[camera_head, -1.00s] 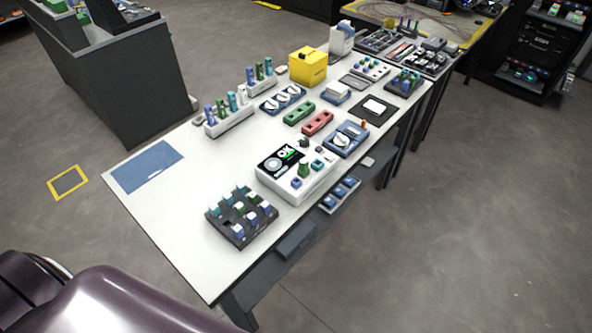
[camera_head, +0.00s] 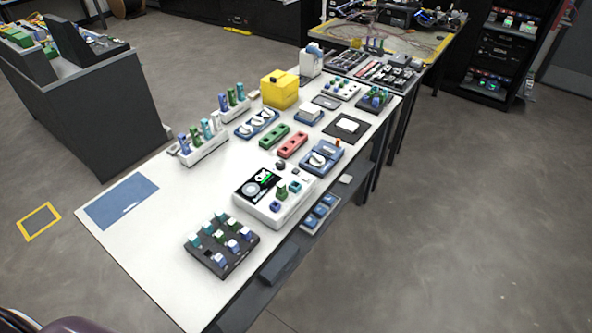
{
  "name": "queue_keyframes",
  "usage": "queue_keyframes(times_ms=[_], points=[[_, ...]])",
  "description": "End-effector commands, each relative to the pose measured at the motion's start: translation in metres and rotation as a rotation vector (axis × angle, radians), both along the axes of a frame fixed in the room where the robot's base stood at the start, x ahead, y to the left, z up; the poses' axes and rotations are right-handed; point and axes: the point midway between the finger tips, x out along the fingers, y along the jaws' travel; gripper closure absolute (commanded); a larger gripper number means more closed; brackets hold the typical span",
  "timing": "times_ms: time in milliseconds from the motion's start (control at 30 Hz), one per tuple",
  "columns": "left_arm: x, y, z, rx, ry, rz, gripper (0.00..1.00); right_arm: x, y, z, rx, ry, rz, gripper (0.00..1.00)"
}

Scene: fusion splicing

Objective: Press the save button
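A white device (camera_head: 268,207) with a dark screen (camera_head: 257,186) sits near the front edge of the long white table. Beside its screen are several green and blue raised controls (camera_head: 288,190). Which of these is the save button cannot be told, as no labels are readable. Neither of my grippers is in view.
The white table (camera_head: 134,247) also holds a dark tray of small connectors (camera_head: 222,262), a blue unit with a white dial (camera_head: 320,160), green (camera_head: 274,137) and red (camera_head: 292,145) holders, white racks (camera_head: 203,149) and a yellow box (camera_head: 279,90). A blue mat (camera_head: 121,200) lies at the left. Floor at right is clear.

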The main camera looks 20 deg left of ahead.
Motion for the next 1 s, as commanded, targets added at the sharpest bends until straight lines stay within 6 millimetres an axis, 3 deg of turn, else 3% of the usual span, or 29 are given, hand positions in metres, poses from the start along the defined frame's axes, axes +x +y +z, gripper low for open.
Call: queue_keyframes(times_ms=[167, 1000], points=[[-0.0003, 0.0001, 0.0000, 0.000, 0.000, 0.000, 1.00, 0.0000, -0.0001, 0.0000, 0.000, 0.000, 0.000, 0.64], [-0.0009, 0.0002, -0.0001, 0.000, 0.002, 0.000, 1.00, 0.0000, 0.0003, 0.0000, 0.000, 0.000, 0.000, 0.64]])
